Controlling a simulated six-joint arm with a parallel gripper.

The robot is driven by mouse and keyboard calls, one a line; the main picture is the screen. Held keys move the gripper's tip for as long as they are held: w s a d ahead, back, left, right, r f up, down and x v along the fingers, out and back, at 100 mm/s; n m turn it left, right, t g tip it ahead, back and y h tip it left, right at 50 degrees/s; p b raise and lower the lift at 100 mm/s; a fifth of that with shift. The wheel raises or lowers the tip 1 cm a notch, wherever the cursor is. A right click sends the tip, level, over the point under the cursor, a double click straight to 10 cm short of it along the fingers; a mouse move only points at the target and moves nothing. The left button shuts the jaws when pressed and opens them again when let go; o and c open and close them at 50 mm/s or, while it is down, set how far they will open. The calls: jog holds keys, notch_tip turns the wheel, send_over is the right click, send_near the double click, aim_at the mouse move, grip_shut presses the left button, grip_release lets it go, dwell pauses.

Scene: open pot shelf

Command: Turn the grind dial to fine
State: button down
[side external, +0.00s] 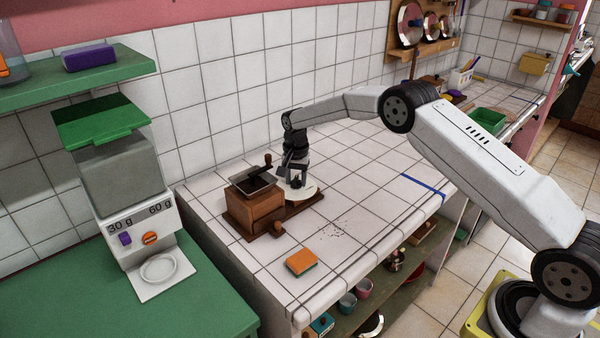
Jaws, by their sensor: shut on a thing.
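A wooden hand grinder (254,212) stands on the tiled counter on a dark wooden base. It has a dark open hopper on top and a crank with a brown knob. Right beside it lies a flat, pale round grind dial (303,194), with a small dark knob (296,184) at its middle. My gripper (297,182) points down over the dial and is shut on that knob. The fingers partly hide the knob and the dial's far part. Any fine or coarse marks are too small to read.
An orange and green sponge (300,262) lies near the counter's front edge. Dark grounds (334,230) are scattered right of the grinder. A blue tape strip (423,186) crosses the counter farther right. A dispenser (125,190) with a green lid stands at left.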

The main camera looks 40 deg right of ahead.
aim_at(296, 178)
jog(key=shift+n, duration=0.5)
jog(key=n, duration=0.9)
jog(key=shift+n, duration=0.4)
jog(key=shift+c, duration=1.2)
grip_release()
jog(key=shift+r, duration=3.9)
